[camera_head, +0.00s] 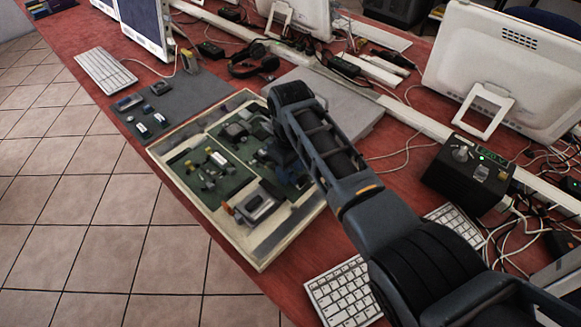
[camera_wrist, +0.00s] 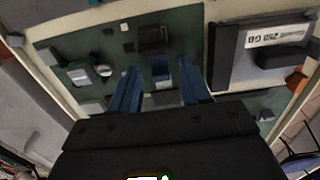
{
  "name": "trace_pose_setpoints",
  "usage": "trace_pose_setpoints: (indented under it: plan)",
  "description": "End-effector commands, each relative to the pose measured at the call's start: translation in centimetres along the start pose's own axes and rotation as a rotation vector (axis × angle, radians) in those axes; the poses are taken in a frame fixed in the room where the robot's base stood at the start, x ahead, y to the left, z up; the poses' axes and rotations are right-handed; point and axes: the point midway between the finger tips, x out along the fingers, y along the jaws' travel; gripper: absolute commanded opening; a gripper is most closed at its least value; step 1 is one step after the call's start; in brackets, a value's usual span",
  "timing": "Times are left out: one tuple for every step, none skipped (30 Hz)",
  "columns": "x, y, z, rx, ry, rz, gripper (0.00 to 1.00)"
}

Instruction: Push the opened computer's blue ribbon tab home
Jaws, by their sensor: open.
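The opened computer (camera_head: 200,212) lies as a shallow cream case with green boards on the red table in the head view. Its cream rim (camera_wrist: 100,14) and a green board also show in the wrist view. My gripper (camera_wrist: 160,66) points down at the board, its two blue fingers spread apart. A small blue tab (camera_wrist: 160,72) shows between the fingers, just below a dark block (camera_wrist: 151,38). I take it to be the ribbon tab; how far in it sits, and whether a finger touches it, I cannot tell.
A drive labelled 250 GB (camera_wrist: 278,36) stands right of the fingers. A grey mat (camera_head: 185,98) with small parts lies beyond the case. A black box with knobs (camera_head: 465,172), keyboards (camera_head: 343,293) and loose cables crowd the table to the right. Tiled floor lies left.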

Motion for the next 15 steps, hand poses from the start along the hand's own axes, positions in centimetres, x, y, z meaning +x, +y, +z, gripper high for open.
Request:
trace_pose_setpoints:
  plan:
    - [0.0, 0.0, 0.0, 0.0, 0.001, 0.0, 0.47]
    - [0.0, 0.0, 0.0, 0.0, 0.001, 0.0, 0.47]
    - [0.0, 0.0, 0.0, 0.0, 0.001, 0.0, 0.47]
    - [0.0, 0.0, 0.0, 0.0, 0.001, 0.0, 0.47]
    - [-0.1, 0.0, -0.1, 0.0, 0.001, 0.0, 0.47]
    - [-0.2, 0.0, -0.1, 0.0, 0.002, 0.001, 0.47]
    - [-0.3, 0.0, -0.1, 0.0, 0.003, 0.001, 0.47]
    - [-0.5, 0.0, -0.1, 0.0, 0.004, 0.001, 0.47]
    - [-0.9, 0.0, -0.1, 0.0, 0.004, 0.001, 0.47]
    - [-1.2, 0.0, -0.1, 0.0, 0.003, 0.001, 0.47]
    - [-1.7, 0.0, -0.1, -0.001, 0.004, 0.002, 0.47]
    - [-2.3, 0.0, -0.1, -0.001, 0.004, 0.001, 0.47]
    - [-2.8, 0.0, -0.1, -0.001, 0.005, 0.002, 0.47]
    - [-3.3, 0.0, -0.1, 0.0, 0.004, 0.002, 0.47]
    - [-4.0, 0.0, -0.1, 0.0, 0.005, 0.002, 0.47]
